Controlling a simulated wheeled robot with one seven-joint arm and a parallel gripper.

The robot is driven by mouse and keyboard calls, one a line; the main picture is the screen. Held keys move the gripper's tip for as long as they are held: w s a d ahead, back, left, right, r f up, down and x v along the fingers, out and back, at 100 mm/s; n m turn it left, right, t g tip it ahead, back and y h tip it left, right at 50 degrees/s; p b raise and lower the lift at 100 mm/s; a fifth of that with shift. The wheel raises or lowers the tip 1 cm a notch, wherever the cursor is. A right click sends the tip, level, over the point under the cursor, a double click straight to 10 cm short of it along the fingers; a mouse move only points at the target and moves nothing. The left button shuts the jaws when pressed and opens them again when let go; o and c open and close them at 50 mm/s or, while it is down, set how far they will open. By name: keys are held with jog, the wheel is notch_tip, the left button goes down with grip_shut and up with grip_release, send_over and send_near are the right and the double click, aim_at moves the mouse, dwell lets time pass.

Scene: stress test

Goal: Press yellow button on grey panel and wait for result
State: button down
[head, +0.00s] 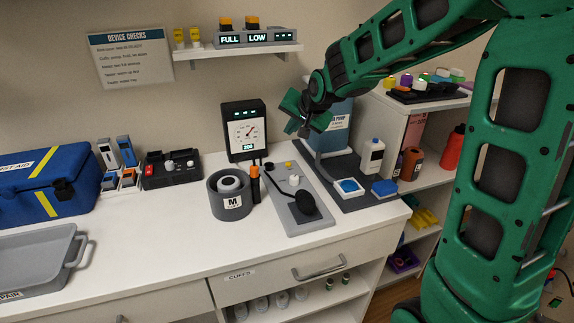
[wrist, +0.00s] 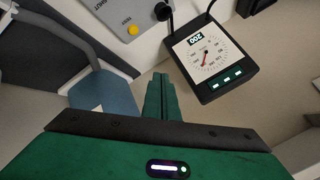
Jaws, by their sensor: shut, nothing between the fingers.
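The grey panel (head: 308,225) lies flat on the white counter. Its yellow button (head: 288,164) is at the far end, with a white knob and a black bulb nearer the front. In the wrist view the yellow button (wrist: 132,30) shows on the grey panel (wrist: 105,14) at the top. The black gauge box (head: 243,129) stands behind the panel, its display reading 200; it also shows in the wrist view (wrist: 211,62). My green gripper (head: 304,129) is raised above the counter near the panel's far end, apart from the button. Its fingers (wrist: 160,82) are shut and empty.
A grey cuff drum (head: 231,203) and orange-topped pens (head: 255,183) stand left of the panel. A dark tray (head: 357,201) with a white bottle (head: 372,157) and blue items lies to the right. A wall shelf (head: 240,51) hangs above.

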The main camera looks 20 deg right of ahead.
jog(key=shift+w+a, duration=0.1)
dwell(0.3)
send_over(290, 168)
jog(key=shift+w+f, duration=0.2)
jog(key=shift+f, duration=4.2)
jog(key=shift+f, duration=0.15)
jog(key=shift+f, duration=0.2)
jog(key=shift+s+f, duration=0.1)
jog(key=shift+f, duration=0.4)
jog(key=shift+r, duration=0.95)
jog(key=shift+r, duration=0.1)
